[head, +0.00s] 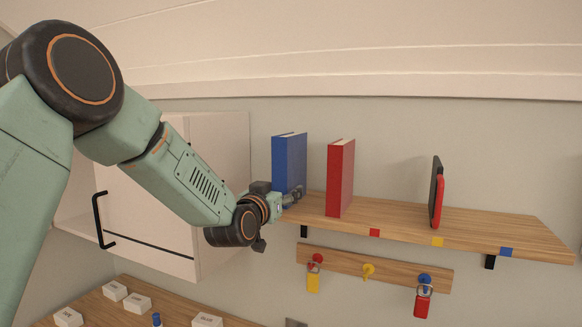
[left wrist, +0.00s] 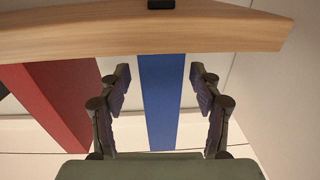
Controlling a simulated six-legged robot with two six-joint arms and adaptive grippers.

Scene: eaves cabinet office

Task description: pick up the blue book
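The blue book (head: 289,160) stands upright at the left end of the wooden wall shelf (head: 393,212). My left gripper (head: 293,196) is at the lower front of the book in the head view and hides part of its lower edge. In the left wrist view, which shows the scene upside down, the gripper (left wrist: 161,78) is open. Its two fingers lie to either side of the blue book (left wrist: 160,115), with a visible gap on each side. Nothing is held. My right gripper is not in view.
A red book (head: 340,178) stands just right of the blue one; it also shows in the left wrist view (left wrist: 58,95). A red and black upright item (head: 437,192) stands further right. A white cabinet (head: 222,180) is at left. A key rack (head: 375,268) hangs below.

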